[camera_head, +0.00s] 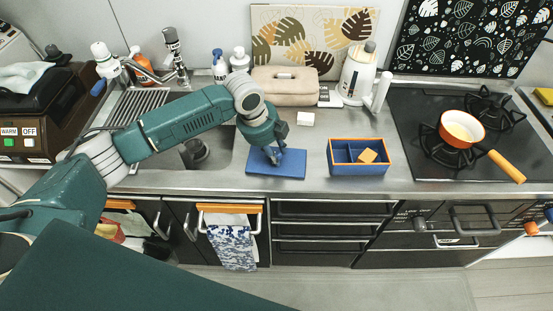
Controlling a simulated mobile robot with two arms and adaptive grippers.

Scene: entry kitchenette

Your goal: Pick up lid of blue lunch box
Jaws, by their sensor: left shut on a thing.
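The blue lid (284,167) lies flat, or very nearly so, on the steel counter near its front edge. My left gripper (273,156) points down onto the lid's upper left part and is shut on it; the fingertips are small and partly hidden by the wrist. The lunch box (362,172), blue with an orange rim, stands open to the right of the lid, apart from it. Its inside is divided, and a yellow-orange block lies in the right compartment (367,156). My right gripper is not in view.
A small white block (305,119) lies behind the lid. The sink (211,160) is left, under my arm. An orange pan (462,128) sits on the stove at right.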

